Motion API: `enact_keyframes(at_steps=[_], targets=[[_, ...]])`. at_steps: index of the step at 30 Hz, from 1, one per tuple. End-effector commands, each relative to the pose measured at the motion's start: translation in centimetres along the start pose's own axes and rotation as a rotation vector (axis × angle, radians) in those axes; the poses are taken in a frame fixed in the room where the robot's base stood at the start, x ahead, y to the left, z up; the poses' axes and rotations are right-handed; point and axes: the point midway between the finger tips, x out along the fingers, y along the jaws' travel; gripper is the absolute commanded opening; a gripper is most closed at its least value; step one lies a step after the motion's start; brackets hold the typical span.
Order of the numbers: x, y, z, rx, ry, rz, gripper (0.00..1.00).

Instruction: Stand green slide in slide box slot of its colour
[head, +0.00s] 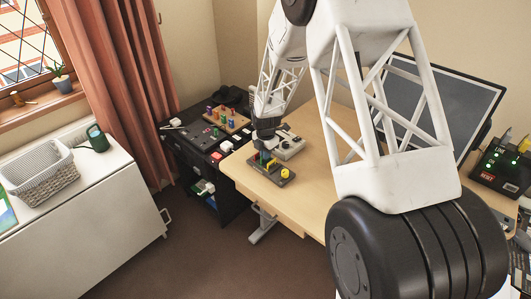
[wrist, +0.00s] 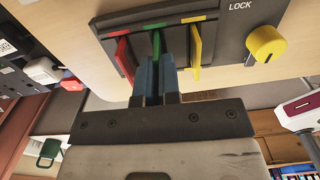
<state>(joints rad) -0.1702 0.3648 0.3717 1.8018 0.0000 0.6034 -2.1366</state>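The slide box (wrist: 225,38) is a dark grey block with red, green and yellow colour marks, and stands on the wooden desk in the head view (head: 286,182). The green slide (wrist: 157,42) stands upright in line with the green mark, between the red slide (wrist: 123,58) and the yellow slide (wrist: 195,45). My gripper (wrist: 158,65) has its two blue fingers close together around the green slide's outer end and appears shut on it. The slide's lower edge and how deep it sits in the slot are hidden.
A yellow knob (wrist: 266,43) marked LOCK sits on the box beside the slots. A grey device (head: 289,146) stands behind the box on the desk (head: 260,190). A dark side table (head: 185,145) with a peg board (head: 228,119) is to the left.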

Motion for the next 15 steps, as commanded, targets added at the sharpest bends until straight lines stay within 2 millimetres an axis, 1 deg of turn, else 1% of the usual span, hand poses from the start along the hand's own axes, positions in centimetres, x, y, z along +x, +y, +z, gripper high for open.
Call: enact_keyframes(at_steps=[15], targets=[[0.73, 0.02, 0.01, 0.000, 0.000, 0.000, 0.00]])
